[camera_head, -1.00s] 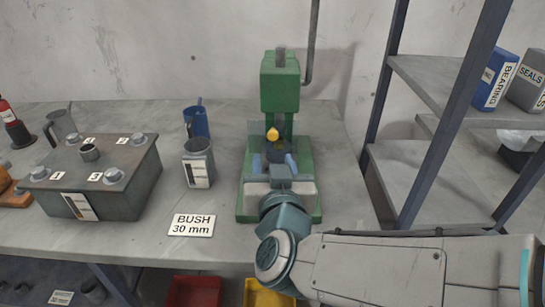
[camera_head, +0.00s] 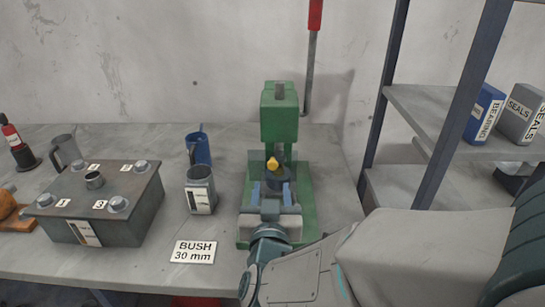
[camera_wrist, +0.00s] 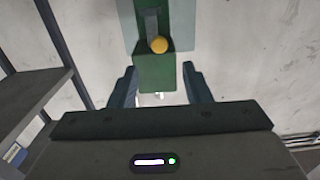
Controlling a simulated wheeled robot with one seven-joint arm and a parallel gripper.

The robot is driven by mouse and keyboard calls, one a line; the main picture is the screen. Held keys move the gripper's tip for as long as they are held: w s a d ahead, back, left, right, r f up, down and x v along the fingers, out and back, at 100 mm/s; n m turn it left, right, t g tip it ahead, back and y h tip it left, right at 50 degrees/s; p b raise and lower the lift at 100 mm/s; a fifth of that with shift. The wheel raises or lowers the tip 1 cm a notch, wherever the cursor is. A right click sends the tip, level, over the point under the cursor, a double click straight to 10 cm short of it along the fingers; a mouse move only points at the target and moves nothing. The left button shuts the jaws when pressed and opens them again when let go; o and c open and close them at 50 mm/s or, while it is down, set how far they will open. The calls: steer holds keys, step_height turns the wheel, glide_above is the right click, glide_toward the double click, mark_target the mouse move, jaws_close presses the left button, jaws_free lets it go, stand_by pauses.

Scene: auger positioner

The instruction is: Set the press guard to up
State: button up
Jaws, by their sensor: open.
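The green press (camera_head: 279,115) stands on the bench. A yellow knob (camera_head: 272,165) shows at its front, below the green head. In the wrist view, the yellow knob (camera_wrist: 158,45) sits at the end of a grey bar, and a pale see-through panel (camera_wrist: 129,22), which looks like the guard, lies behind it at the top of the picture. Whether the panel joins the knob is unclear. My gripper (camera_head: 272,190) is open in front of the press, below the knob. In the wrist view, my gripper (camera_wrist: 160,88) has its fingers apart with nothing held between them.
A press lever (camera_head: 312,60) with a red grip rises behind the press on the right. A shelf (camera_head: 440,100) stands close on the right.

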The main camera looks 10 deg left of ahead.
mark_target(272, 165)
steer(key=shift+p+x, duration=1.55)
steer(key=shift+p, duration=0.45)
steer(key=shift+x, duration=2.75)
steer(key=shift+c, duration=0.3)
